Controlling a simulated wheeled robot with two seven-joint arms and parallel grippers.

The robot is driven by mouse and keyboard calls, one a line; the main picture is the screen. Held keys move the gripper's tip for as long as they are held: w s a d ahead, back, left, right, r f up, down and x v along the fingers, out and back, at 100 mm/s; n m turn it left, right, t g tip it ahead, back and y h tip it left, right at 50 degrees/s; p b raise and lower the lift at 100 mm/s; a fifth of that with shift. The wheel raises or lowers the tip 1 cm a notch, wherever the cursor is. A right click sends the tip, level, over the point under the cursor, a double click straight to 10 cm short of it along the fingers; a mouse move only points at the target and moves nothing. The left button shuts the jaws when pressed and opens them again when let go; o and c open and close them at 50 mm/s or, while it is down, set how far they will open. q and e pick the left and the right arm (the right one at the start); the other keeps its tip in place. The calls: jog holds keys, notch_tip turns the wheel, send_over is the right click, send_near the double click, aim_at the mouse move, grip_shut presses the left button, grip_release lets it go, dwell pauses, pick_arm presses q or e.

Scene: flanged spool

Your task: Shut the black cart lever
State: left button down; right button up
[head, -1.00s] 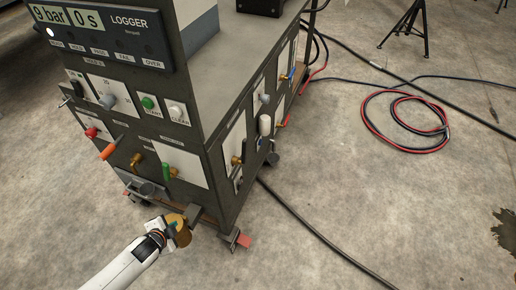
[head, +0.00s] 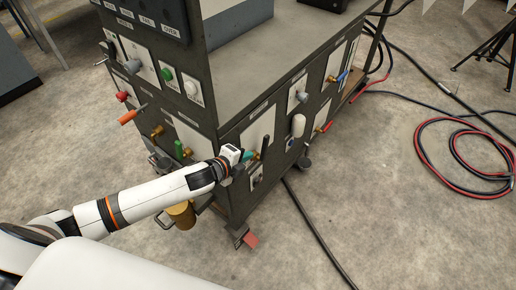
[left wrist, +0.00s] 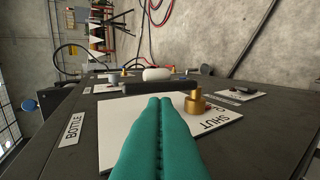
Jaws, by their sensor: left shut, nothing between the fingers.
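The black lever (head: 265,142) is on the cart's right side face, pointing up from a brass valve on a white plate. In the left wrist view the lever (left wrist: 150,88) lies across the picture beyond the fingertips, with the brass valve hub (left wrist: 197,103) at the right. A "SHUT" mark (left wrist: 215,121) is on the plate near the hub. My left gripper (head: 247,156) has teal fingers, shut and empty, just left of the lever. In the left wrist view the fingers (left wrist: 160,100) point at the lever; I cannot tell if they touch it. My right gripper is out of view.
A white handle (head: 298,125), a red lever (head: 325,127) and a blue lever (head: 343,75) sit farther along the same face. A green lever (head: 179,148) and an orange handle (head: 128,117) stick out of the front face. Floor to the right is open, with hoses (head: 425,150).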

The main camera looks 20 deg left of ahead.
aim_at(263, 146)
pick_arm(q)
jog(key=x, duration=0.4)
jog(key=r+x, duration=0.1)
jog(key=x, duration=0.1)
jog(key=shift+w, duration=0.2)
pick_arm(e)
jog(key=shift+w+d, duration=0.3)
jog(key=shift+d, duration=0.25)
pick_arm(q)
jog(key=shift+r, duration=0.1)
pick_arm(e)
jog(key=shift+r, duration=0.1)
